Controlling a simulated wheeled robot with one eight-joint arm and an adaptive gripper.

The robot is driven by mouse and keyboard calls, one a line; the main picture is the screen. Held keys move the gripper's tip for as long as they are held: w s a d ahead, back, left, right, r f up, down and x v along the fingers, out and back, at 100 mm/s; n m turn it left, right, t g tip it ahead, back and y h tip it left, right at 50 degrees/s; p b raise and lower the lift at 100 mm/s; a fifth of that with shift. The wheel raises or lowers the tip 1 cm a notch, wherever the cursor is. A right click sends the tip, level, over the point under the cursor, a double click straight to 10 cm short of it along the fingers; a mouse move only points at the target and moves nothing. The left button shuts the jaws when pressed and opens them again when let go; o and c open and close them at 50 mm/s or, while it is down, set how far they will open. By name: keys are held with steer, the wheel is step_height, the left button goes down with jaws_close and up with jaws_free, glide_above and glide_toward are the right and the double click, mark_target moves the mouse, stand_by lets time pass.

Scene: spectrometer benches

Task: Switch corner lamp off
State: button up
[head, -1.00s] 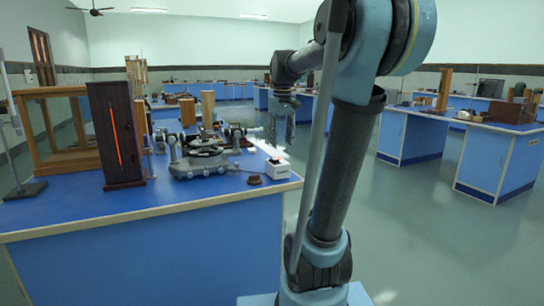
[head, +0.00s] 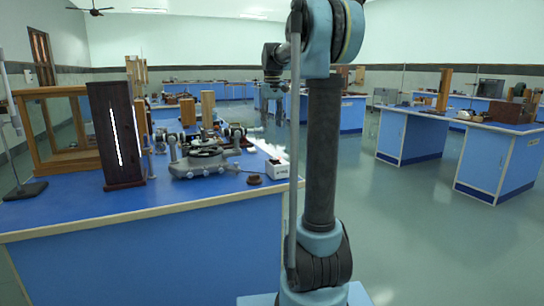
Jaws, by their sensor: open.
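A tall dark wooden lamp housing (head: 115,135) stands upright near the front left of the blue bench. Its narrow vertical slit shows bright white. A small white box (head: 278,168), which may be a switch box, sits at the bench's right edge; its switch position is too small to tell. My gripper (head: 272,108) is open, pointing down, raised above and beyond the white box and apart from it. The fingertips are small and partly lost against the far benches.
A grey spectrometer (head: 203,158) stands between the lamp housing and the white box. A small brown knob-like object (head: 254,180) lies near the bench front. A wooden-framed glass case (head: 42,138) and a stand (head: 25,190) are at left. Open floor lies right of the bench.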

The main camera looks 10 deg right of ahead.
glide_toward(274, 160)
steer(key=w+f, duration=0.1)
steer(key=f, duration=0.1)
steer(key=w+f, duration=0.2)
steer(key=f, duration=0.1)
steer(key=w+f, duration=0.1)
steer(key=f, duration=0.2)
steer(key=shift+w+f, duration=0.2)
steer(key=shift+w, duration=0.1)
steer(key=shift+c, duration=0.6)
jaws_close()
